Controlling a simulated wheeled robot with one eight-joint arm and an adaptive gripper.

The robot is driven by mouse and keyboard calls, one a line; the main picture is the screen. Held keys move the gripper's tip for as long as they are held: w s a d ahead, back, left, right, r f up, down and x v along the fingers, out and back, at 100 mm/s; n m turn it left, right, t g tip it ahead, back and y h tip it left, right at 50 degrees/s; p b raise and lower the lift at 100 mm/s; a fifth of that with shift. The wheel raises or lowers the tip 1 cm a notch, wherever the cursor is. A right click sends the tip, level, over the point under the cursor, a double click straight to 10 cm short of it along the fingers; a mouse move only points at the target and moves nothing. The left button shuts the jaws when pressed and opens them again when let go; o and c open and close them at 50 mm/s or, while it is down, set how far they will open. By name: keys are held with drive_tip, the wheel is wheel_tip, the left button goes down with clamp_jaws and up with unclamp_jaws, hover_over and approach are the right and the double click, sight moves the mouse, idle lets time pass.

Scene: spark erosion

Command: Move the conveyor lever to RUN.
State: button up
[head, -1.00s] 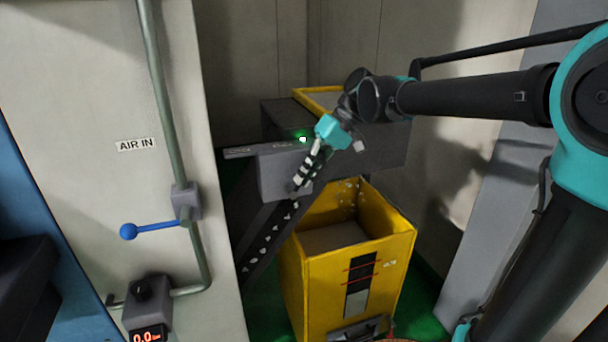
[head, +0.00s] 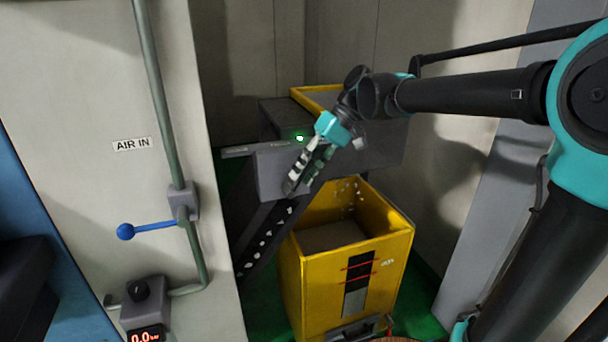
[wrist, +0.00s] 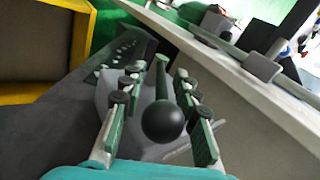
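The conveyor lever shows in the wrist view as a black ball knob (wrist: 165,122) on a thin rod. It rises from a grey box (wrist: 150,145), which also shows in the head view (head: 268,176). My gripper (wrist: 160,72) is open, with one finger on each side of the knob and visible gaps. In the head view my gripper (head: 298,180) is in front of the grey box and hides the lever. The labels on the box are too small to read, so I cannot tell the lever's position.
A yellow bin (head: 300,280) stands below my gripper. A sloping dark conveyor (head: 262,243) runs beside it, with a green lamp (head: 299,138) lit above. A panel with a blue-handled valve (head: 126,231) stands at left.

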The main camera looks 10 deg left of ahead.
drive_tip(key=v, duration=1.1)
drive_tip(key=shift+r, duration=0.15)
drive_tip(key=shift+s, duration=0.1)
